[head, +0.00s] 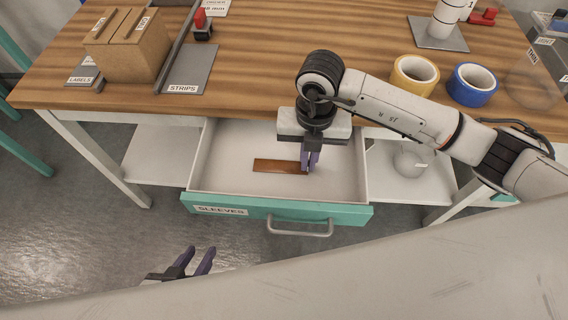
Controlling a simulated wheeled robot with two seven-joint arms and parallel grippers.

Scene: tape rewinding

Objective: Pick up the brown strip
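The brown strip (278,166) lies flat or nearly flat inside the open drawer (235,184) labelled SLEEVES. My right gripper (309,166) points down into the drawer at the strip's right end. Its purple fingers are close together and overlap that end in the head view. I cannot tell whether they grip the strip or only stand beside it. My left gripper (196,255) is low at the bottom left, in front of the drawer and away from the strip. Its two fingers are apart with nothing between them.
The wooden table (245,60) stands above the drawer. It holds a cardboard box (128,50), a grey STRIPS tray (192,70), a yellow tape roll (412,77) and a blue tape roll (470,84). A rounded grey object (410,160) sits on the shelf right of the drawer.

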